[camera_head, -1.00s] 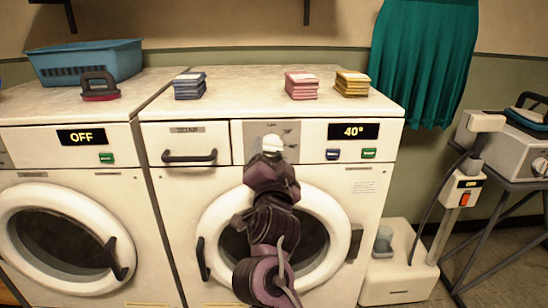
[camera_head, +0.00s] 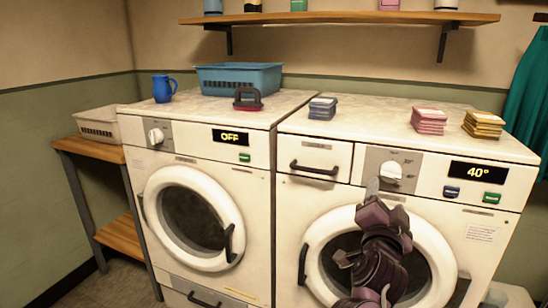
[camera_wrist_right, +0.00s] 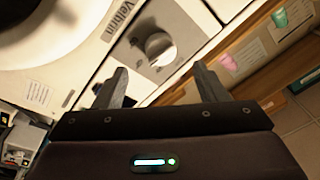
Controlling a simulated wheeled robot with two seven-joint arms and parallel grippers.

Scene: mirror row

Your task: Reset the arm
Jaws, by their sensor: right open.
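My right gripper (camera_head: 373,187) is in front of the right washing machine (camera_head: 290,215), just below and left of its white dial knob (camera_head: 391,171). In the right wrist view my right gripper (camera_wrist_right: 160,74) has its two grey fingers spread with nothing between them. The knob (camera_wrist_right: 158,48) shows beyond the fingers there, apart from them. My dark arm covers part of the round door (camera_head: 318,253). The machine's display (camera_head: 482,173) reads 40°. My left gripper is in neither view.
The left washing machine (camera_head: 258,200) shows OFF. Blue, pink and yellow stacks lie on the right machine's top. A blue basket (camera_head: 238,78), an iron-shaped handled item (camera_head: 248,98) and a blue jug (camera_head: 163,88) stand on the left machine. A wooden shelf (camera_head: 340,17) is above.

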